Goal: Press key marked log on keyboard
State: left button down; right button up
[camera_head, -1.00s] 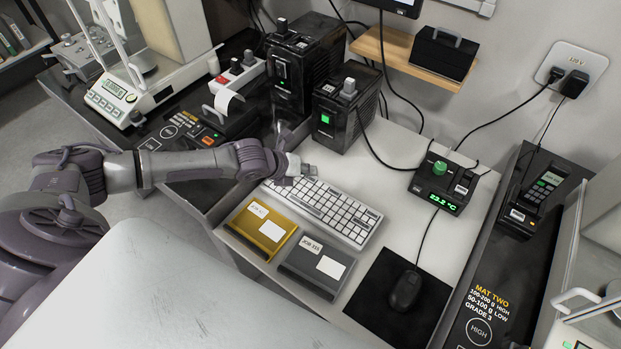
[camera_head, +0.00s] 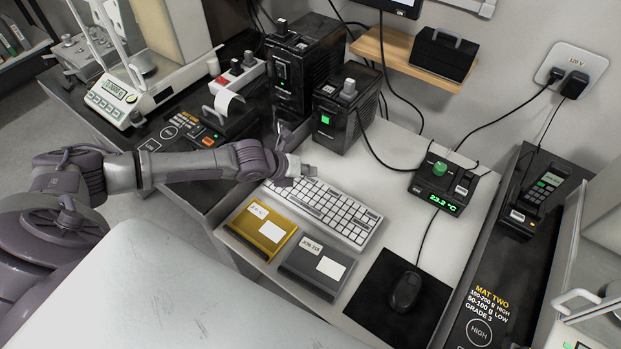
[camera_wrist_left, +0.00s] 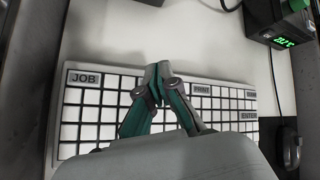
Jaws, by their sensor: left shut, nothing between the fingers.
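The white keyboard (camera_head: 340,212) lies on the light table, and it also shows in the left wrist view (camera_wrist_left: 92,115). There I can read the JOB key (camera_wrist_left: 85,78), the PRINT key (camera_wrist_left: 202,89) and the ENTER key (camera_wrist_left: 249,115). I cannot read a key marked log; my gripper covers part of the keys. My left gripper (camera_head: 306,170) is shut and empty over the keyboard's back left part. In the left wrist view its fingertips (camera_wrist_left: 158,72) meet at the back row, between JOB and PRINT. I cannot tell whether they touch a key. My right gripper is not in view.
A yellow job folder (camera_head: 262,230) and a grey one (camera_head: 316,265) lie in front of the keyboard. A mouse (camera_head: 405,291) sits on a black pad to the right. Black boxes (camera_head: 345,112) stand behind, and a display unit (camera_head: 440,188) is at the right.

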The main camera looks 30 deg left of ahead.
aim_at(308, 180)
pick_arm(q)
jog(key=shift+f, duration=0.1)
jog(key=shift+f, duration=0.35)
jog(key=shift+f, duration=0.35)
dwell(0.5)
dwell(0.4)
jog(key=shift+r+p, duration=0.7)
jog(key=shift+r, duration=0.1)
jog(key=shift+r, duration=0.1)
notch_tip(308, 180, up, 5)
jog(key=p, duration=0.5)
